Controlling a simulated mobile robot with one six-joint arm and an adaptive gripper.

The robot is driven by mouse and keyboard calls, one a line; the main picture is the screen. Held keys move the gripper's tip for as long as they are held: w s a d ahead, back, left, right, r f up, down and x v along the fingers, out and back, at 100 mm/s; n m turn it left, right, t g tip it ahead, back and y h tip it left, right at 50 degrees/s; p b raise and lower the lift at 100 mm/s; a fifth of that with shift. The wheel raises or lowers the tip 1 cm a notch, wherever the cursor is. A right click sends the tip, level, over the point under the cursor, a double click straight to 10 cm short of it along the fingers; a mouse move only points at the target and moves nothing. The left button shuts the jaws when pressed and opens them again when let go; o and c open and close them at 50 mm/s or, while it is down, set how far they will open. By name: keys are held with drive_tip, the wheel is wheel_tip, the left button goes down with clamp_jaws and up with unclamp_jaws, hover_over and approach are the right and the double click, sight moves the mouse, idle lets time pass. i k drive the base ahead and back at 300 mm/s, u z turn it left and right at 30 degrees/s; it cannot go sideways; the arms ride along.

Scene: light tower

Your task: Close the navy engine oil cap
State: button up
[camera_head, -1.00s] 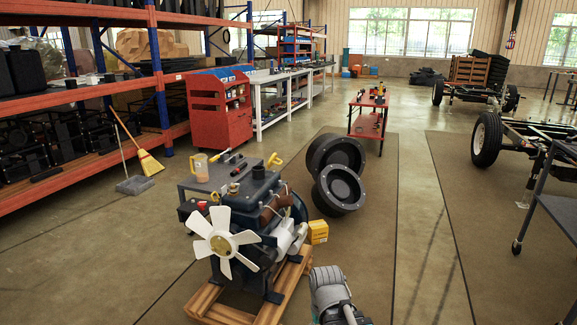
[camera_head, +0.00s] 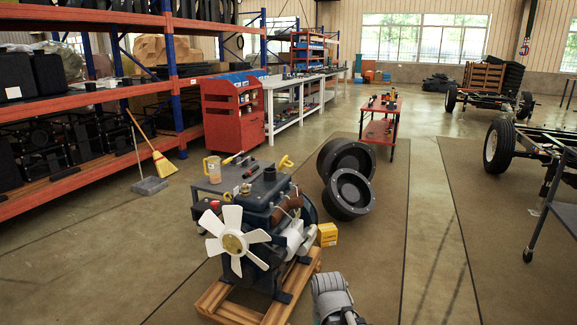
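The navy engine (camera_head: 262,222) stands on a wooden pallet (camera_head: 300,285) at the lower middle, with a white fan (camera_head: 234,241) on its front. A short dark round neck or cap (camera_head: 270,173) rises from its top. A small brownish fitting (camera_head: 245,188) sits beside it, nearer the fan. At this size I cannot tell which is the oil cap, or whether it is open or closed. Part of my arm shows at the bottom edge, right of the pallet. My gripper is not visible.
A grey cart (camera_head: 208,184) with a jug (camera_head: 213,169) and tools stands behind the engine. Two black wheel rims (camera_head: 347,192) and a yellow box (camera_head: 327,234) lie to its right. A red tool cabinet (camera_head: 232,115) stands farther back.

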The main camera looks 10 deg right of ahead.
sight(284, 160)
drive_tip(key=u, duration=0.05)
drive_tip(key=i, duration=0.95)
drive_tip(key=z, duration=0.05)
